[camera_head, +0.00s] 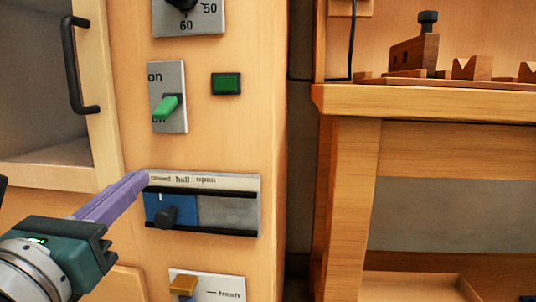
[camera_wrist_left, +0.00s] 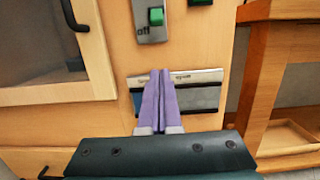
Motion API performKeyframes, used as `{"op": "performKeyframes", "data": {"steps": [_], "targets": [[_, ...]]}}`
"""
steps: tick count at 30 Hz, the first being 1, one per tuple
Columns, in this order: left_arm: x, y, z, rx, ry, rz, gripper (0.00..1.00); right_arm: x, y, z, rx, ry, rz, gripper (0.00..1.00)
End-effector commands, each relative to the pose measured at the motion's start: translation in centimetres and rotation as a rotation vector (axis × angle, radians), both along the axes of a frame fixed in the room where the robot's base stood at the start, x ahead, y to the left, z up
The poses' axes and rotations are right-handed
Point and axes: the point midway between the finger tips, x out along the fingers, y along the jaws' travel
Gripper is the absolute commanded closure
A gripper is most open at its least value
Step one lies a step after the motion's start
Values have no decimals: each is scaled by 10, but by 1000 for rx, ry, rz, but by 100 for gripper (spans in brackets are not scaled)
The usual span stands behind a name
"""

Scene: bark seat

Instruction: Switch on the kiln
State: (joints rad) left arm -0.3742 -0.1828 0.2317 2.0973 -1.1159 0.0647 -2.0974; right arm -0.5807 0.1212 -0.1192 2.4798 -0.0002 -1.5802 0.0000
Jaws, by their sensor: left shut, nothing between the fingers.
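The kiln (camera_head: 265,130) is a pale wooden cabinet with a control panel. A grey switch plate (camera_head: 178,75) carries a green lever (camera_head: 165,107), with "on" above and "off" partly hidden below it. The lever (camera_wrist_left: 156,16) also shows at the top of the left wrist view. A small green indicator (camera_head: 227,83) sits right of the switch. My left gripper (camera_head: 146,177) has its purple fingers shut and empty, below the switch and in front of the slider plate's upper left corner. In the left wrist view its fingertips (camera_wrist_left: 160,72) overlap that plate. My right gripper is not in view.
A slider plate (camera_head: 248,215) marked "half" and "open" has a dark knob (camera_head: 165,216) at its left. A dial plate (camera_head: 212,22) is above, another plate (camera_head: 235,287) below. A door handle (camera_head: 72,65) projects at left. A wooden bench (camera_head: 420,105) stands at right.

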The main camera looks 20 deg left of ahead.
Motion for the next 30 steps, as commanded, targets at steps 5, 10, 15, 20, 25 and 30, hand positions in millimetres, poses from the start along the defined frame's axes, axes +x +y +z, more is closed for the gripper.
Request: {"op": "performKeyframes", "data": {"steps": [5, 10, 15, 20, 25, 30], "targets": [[0, 0, 1, 7, 1, -1, 100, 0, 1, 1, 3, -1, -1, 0], [1, 0, 1, 4, 0, -1, 100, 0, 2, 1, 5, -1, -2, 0], [16, 3, 5, 6, -2, -3, 100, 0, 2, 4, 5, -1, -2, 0], [45, 10, 10, 8, -3, -3, 100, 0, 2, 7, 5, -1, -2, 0], [79, 19, 14, 6, -4, -1, 100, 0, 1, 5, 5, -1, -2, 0], [93, 22, 29, 7, -1, -1, 100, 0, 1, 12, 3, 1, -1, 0]]}}
